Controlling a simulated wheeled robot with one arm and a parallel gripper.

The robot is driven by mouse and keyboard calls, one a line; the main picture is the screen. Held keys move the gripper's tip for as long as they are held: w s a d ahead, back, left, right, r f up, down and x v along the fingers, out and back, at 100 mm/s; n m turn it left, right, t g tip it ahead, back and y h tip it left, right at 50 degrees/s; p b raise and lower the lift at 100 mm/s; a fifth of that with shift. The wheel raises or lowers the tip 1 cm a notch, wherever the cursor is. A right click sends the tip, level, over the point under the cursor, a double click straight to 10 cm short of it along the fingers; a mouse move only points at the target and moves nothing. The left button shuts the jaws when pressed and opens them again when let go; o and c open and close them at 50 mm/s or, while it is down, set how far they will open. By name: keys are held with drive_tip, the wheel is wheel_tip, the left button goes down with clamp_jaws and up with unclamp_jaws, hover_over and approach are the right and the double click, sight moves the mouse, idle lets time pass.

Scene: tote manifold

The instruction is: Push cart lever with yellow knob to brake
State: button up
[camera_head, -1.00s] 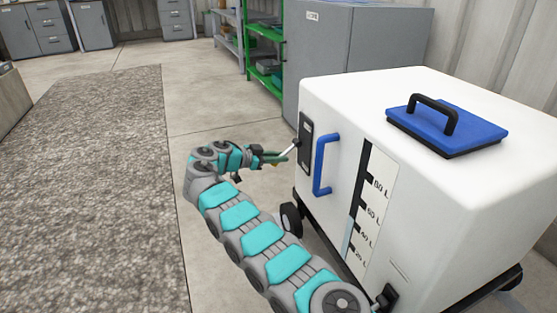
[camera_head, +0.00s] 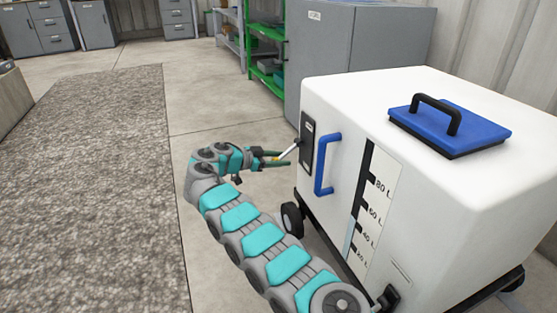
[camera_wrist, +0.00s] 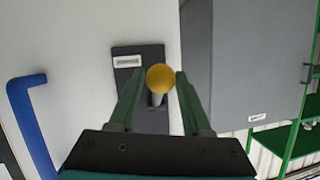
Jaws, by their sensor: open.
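The white tank cart (camera_head: 400,110) stands at the right of the head view. On its side is a black lever plate (camera_head: 306,142) with a pale lever (camera_head: 290,152) sticking out. In the wrist view, the lever's yellow knob (camera_wrist: 160,78) shows in front of the black plate (camera_wrist: 138,60), with the pale shaft (camera_wrist: 157,99) below it. My gripper (camera_head: 282,158) is open at the lever. In the wrist view my gripper (camera_wrist: 156,82) has one green finger on each side of the knob. The right finger looks very close to the knob; I cannot tell whether it touches.
A blue handle (camera_head: 323,164) is on the cart just right of the lever plate. A blue lid (camera_head: 450,122) with a black grip lies on top. A grey cabinet (camera_head: 360,50) and green shelving (camera_head: 266,60) stand behind. The floor left of my arm is clear.

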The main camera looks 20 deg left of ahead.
drive_tip(key=p+v, duration=0.1)
drive_tip(key=v, duration=0.6)
drive_tip(key=shift+s+a, duration=0.25)
drive_tip(key=shift+a, duration=0.05)
